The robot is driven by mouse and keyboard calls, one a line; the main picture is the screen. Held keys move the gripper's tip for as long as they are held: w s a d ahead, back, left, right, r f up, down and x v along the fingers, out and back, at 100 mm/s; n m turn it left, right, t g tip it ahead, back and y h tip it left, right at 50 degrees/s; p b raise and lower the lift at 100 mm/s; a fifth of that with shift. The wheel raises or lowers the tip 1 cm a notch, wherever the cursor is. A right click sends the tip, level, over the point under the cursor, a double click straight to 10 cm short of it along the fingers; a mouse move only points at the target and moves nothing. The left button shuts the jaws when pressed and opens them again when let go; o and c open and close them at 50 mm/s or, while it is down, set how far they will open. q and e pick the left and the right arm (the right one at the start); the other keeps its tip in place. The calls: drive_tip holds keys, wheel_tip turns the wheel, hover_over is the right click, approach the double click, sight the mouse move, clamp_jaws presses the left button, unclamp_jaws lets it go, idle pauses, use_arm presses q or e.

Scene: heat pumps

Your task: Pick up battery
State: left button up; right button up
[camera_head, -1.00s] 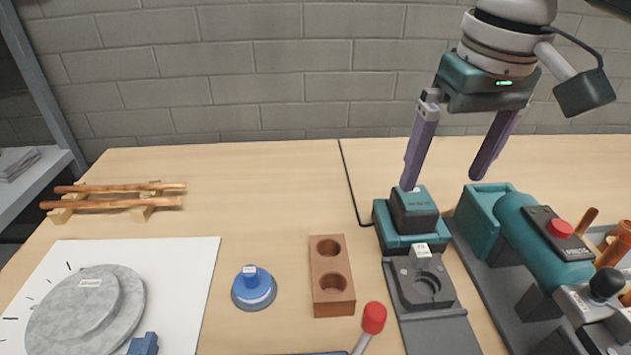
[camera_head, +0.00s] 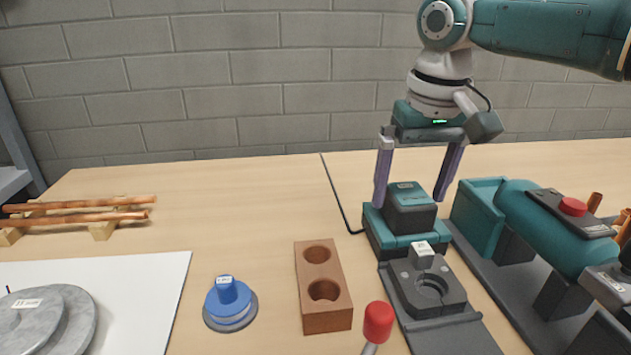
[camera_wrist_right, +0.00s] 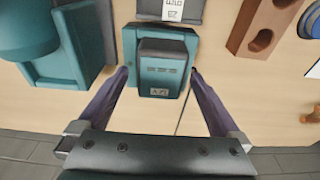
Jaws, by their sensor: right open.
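The battery (camera_head: 410,213) is a dark grey block with a teal top. It sits upright on a teal and black base (camera_head: 376,228) on the table. My right gripper (camera_head: 409,203) is open, with one purple finger at each side of the battery. In the right wrist view the battery (camera_wrist_right: 162,68) lies between and slightly beyond the fingertips (camera_wrist_right: 160,72), with no clear contact. My left gripper is not in view.
A grey fixture (camera_head: 427,285) stands just in front of the base. A large teal machine (camera_head: 540,225) is close on the right. A brown block with two holes (camera_head: 323,287) and a blue knob (camera_head: 229,302) are to the left. The table behind is clear.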

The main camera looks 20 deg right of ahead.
drive_tip(key=shift+f, duration=0.8)
drive_tip(key=shift+w+r, duration=0.1)
clamp_jaws()
